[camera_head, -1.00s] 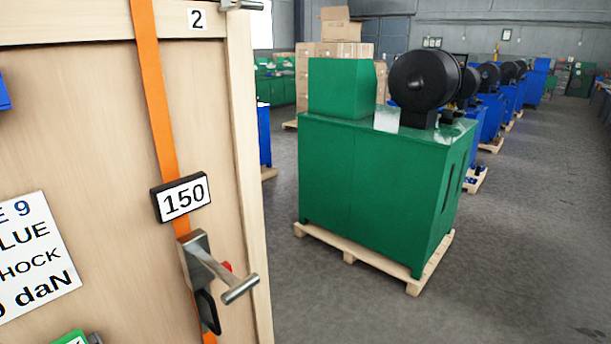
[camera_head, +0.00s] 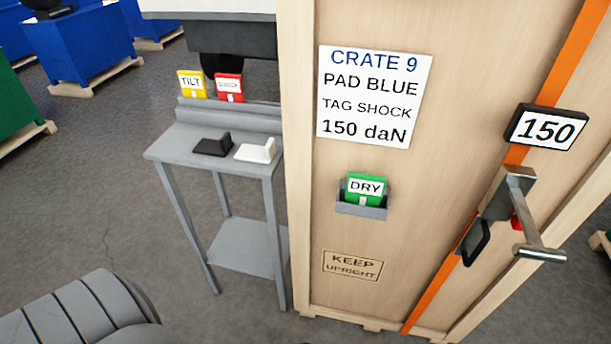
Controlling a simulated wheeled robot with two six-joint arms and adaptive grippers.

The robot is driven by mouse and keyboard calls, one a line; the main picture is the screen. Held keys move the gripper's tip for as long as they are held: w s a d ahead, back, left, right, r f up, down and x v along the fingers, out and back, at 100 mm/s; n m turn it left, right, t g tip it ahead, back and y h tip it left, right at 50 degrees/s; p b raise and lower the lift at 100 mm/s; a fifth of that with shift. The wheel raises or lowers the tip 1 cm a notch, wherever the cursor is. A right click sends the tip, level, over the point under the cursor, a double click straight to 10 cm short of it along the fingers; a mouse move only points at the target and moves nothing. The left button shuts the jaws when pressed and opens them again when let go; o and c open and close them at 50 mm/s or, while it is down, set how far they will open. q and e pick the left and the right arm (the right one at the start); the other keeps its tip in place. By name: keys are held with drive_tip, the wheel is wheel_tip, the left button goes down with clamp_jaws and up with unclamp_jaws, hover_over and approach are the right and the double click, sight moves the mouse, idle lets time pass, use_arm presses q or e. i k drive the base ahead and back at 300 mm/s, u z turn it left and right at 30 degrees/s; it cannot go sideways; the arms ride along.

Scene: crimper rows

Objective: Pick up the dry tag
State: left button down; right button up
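The dry tag (camera_head: 365,188) is green with a white "DRY" label. It sits upright in a small grey holder (camera_head: 362,211) on the front face of the wooden crate (camera_head: 430,215). The holder's front covers the tag's lower part. Neither of my grippers shows in the head view, and nothing touches the tag.
A grey stand (camera_head: 168,153) left of the crate holds a yellow tilt tag (camera_head: 191,84), a red tag (camera_head: 229,87), a black block (camera_head: 212,146) and a white block (camera_head: 256,150). A ratchet lever (camera_head: 535,225) on an orange strap sticks out. Floor lies open at left.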

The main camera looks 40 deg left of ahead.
sight(363, 189)
drive_tip(key=u, duration=0.15)
drive_tip(key=k, duration=1.25)
drive_tip(key=z, duration=1.05)
drive_tip(key=i, duration=1.5)
drive_tip(key=u, duration=1)
